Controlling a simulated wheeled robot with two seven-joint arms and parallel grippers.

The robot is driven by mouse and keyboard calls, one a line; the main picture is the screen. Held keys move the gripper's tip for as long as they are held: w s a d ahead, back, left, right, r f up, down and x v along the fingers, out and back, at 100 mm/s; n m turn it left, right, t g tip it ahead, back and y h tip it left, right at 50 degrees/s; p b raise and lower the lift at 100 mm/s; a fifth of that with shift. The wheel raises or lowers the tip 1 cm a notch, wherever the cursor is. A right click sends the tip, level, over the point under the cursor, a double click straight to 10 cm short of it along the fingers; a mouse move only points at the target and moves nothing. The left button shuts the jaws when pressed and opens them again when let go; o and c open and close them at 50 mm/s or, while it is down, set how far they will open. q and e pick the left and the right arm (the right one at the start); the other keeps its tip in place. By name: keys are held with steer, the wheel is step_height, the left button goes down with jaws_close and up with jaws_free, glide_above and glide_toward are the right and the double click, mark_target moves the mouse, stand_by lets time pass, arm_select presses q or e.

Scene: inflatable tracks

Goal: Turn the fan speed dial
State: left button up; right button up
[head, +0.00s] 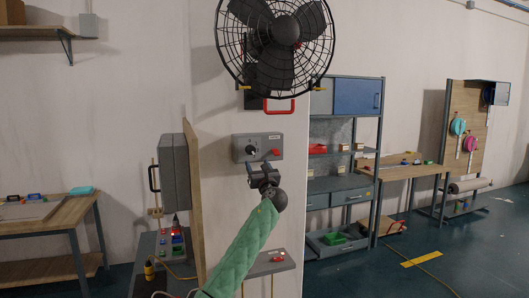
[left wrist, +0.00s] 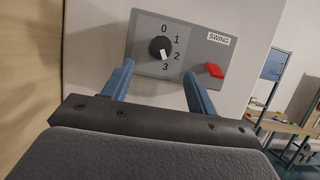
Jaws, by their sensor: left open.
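The fan speed dial (head: 250,150) is a round dark knob on a grey control panel (head: 262,139) on the white wall column. In the left wrist view the dial (left wrist: 160,48) has a white pointer and the marks 0, 1, 2 and 3 around it; the pointer is aimed down, near 3. A red switch (left wrist: 214,70) labelled SWING sits to its right on the panel (left wrist: 190,52). My left gripper (head: 262,166) is open and empty, just below the panel. Its two blue fingers (left wrist: 158,85) point at the panel and appear apart from the dial. My right gripper is not seen.
A black caged fan (head: 285,30) hangs above the panel. A grey box (head: 174,165) with a handle is mounted left of the column. A small shelf (head: 270,266) juts out below. Shelving (head: 345,110) and a workbench stand to the right.

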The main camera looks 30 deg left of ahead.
mark_target(252, 152)
arm_select(q)
steer(key=p+x, duration=0.3)
steer(key=x, duration=0.3)
steer(key=shift+w+r+p, duration=0.1)
steer(key=shift+r+p, duration=0.15)
steer(key=shift+p, duration=0.1)
steer(key=shift+p+x, duration=0.3)
steer(key=shift+x, duration=0.5)
steer(key=shift+a+f, duration=0.1)
steer(key=shift+f, duration=0.05)
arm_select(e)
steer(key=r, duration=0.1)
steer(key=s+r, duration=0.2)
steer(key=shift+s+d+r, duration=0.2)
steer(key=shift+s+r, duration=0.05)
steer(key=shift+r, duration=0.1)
arm_select(q)
steer(key=c, duration=1)
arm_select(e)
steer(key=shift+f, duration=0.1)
